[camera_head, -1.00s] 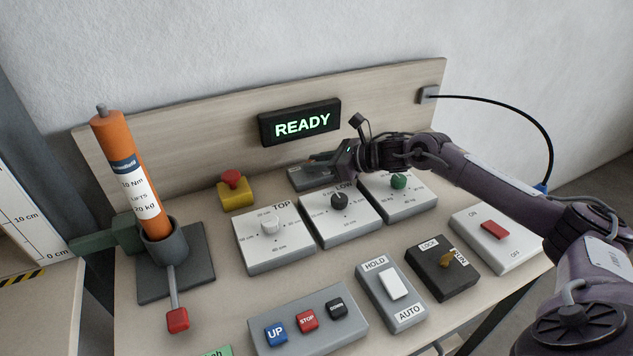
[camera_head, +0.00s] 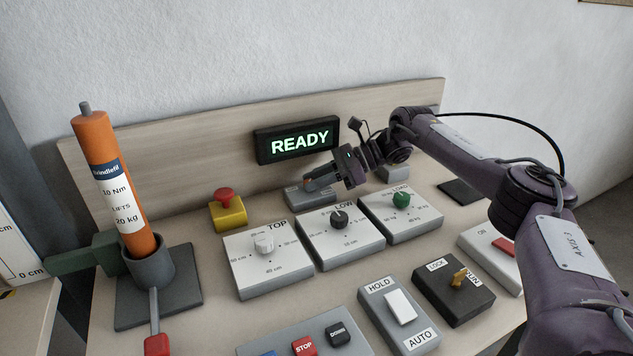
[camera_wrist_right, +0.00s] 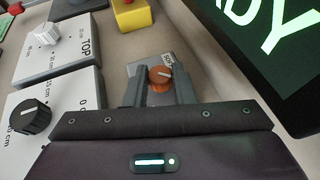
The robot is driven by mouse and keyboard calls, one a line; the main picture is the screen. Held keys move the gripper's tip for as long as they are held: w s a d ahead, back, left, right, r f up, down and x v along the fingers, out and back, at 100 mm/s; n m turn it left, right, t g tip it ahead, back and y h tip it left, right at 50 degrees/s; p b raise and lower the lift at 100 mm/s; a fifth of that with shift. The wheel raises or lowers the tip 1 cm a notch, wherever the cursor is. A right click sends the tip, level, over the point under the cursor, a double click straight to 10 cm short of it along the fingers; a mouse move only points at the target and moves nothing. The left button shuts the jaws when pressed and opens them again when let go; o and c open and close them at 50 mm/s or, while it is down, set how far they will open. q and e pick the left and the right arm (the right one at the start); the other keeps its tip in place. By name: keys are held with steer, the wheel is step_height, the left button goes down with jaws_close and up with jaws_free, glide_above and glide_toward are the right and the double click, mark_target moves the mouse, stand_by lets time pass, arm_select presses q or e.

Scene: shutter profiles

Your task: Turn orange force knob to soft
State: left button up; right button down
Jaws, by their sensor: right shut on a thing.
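The orange force knob (camera_wrist_right: 160,77) sits on a small grey box (camera_head: 297,197) behind the row of white dial boxes, below the READY display. In the wrist view the knob is between the two fingers of my right gripper (camera_wrist_right: 163,88), which is shut on it. A pale pointer line shows on the knob's top. The box's lettering is mostly hidden, so I cannot read the knob's setting. In the head view my right gripper (camera_head: 314,184) reaches in from the right and covers most of the knob. My left gripper is not in view.
A yellow box with a red button (camera_head: 227,209) is to the left. The READY display (camera_head: 298,140) is close behind. An orange motor tube (camera_head: 120,185) stands far left.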

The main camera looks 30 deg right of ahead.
steer(key=shift+a, duration=0.1)
stand_by(0.6)
steer(key=c, duration=1.2)
jaws_free()
steer(key=shift+w+g, duration=0.1)
steer(key=shift+g, duration=0.2)
steer(key=shift+v, duration=3.9)
steer(key=shift+f, duration=0.1)
